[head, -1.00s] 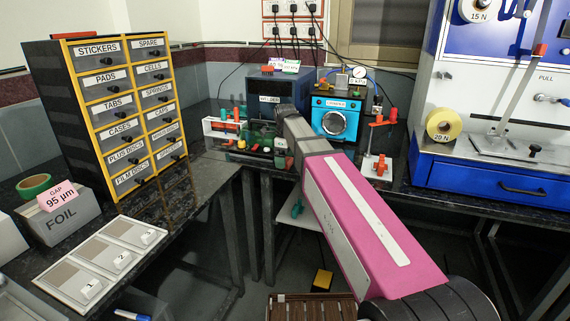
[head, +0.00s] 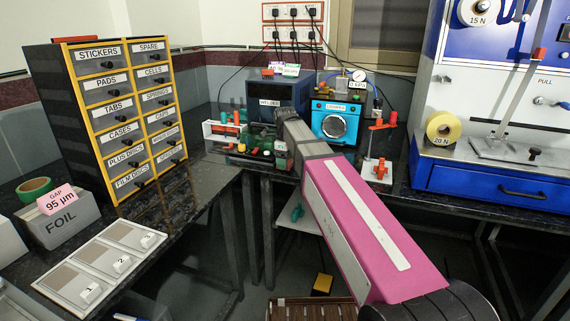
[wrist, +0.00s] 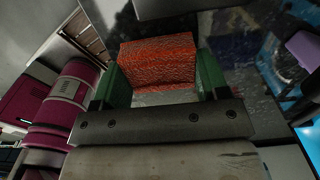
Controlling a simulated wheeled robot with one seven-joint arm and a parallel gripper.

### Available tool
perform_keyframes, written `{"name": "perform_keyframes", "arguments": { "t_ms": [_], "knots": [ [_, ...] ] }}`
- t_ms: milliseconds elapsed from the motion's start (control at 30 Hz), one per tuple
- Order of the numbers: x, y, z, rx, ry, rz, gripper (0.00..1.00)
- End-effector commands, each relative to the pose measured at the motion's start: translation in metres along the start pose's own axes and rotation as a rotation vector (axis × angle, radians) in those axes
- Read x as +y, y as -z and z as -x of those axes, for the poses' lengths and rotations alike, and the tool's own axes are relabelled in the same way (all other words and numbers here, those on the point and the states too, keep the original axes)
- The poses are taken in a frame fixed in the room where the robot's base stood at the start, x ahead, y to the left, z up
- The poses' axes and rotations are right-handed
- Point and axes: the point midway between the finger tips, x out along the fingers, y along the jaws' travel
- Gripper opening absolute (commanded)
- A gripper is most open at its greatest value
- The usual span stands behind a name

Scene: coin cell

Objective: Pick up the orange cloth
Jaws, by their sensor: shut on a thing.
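In the wrist view the orange cloth (wrist: 157,62) is a rough, folded-looking orange-red block between the two green fingers. My gripper (wrist: 160,84) is shut on it, with one finger against each side. In the head view my pink and grey arm reaches to the crowded back bench. The fingertips and the cloth cannot be made out clearly there among the small red and green items.
At the back stand the welder (head: 270,92) and a blue machine with a round window (head: 335,124). A drawer cabinet (head: 50,110) and foil box (head: 60,222) are at left.

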Motion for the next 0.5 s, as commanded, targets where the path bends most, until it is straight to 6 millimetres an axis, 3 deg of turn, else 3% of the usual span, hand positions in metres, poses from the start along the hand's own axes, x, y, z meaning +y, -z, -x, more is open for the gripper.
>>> {"name": "perform_keyframes", "arguments": {
  "t_ms": [233,500],
  "knots": [
    [0.0,-0.001,0.036,-0.001,0.002,0.0,0.42],
    [0.049,-0.044,0.071,-0.001,0.001,0.004,0.42]
  ]
}}
